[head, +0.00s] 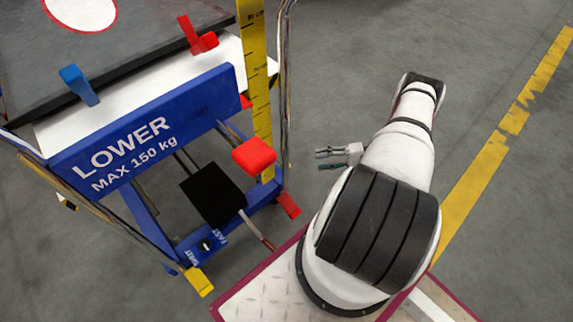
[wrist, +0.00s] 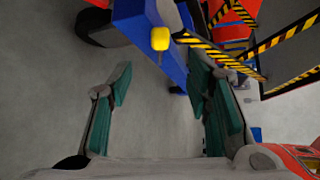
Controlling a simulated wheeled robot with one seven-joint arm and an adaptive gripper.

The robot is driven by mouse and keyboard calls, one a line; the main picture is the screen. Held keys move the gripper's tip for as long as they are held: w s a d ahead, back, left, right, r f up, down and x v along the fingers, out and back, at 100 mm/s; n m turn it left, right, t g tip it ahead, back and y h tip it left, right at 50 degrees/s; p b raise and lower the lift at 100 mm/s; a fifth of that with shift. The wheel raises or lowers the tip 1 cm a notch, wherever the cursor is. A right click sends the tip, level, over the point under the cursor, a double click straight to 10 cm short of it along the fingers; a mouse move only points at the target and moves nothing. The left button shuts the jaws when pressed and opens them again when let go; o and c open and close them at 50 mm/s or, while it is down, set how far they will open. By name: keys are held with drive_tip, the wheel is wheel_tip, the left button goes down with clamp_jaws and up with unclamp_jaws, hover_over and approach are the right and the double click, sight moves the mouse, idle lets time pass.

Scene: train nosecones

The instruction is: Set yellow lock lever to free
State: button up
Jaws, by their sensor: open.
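The yellow lock lever (head: 198,281) is at the near bottom corner of the blue cart, below the small markings on its frame. In the wrist view a yellow block (wrist: 160,39) shows against a blue beam; it looks like the same lever, but I cannot be sure. My gripper (head: 321,159) is open and empty, to the right of the cart and apart from it. In the wrist view its green-padded fingers (wrist: 160,82) are spread wide, with the yellow block beyond and above the gap. Which setting the lever is in cannot be told.
The blue cart (head: 150,128) reads LOWER, MAX 150 kg. It carries a red pedal (head: 254,155), a black pedal (head: 213,195), a red lever (head: 288,204) and a yellow ruler post (head: 257,80). Black-yellow striped bars (wrist: 225,58) show at the wrist's right. Floor is clear beyond my arm.

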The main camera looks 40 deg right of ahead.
drive_tip(key=b+x, duration=0.2)
drive_tip(key=x, duration=1)
drive_tip(key=shift+c, duration=0.2)
clamp_jaws()
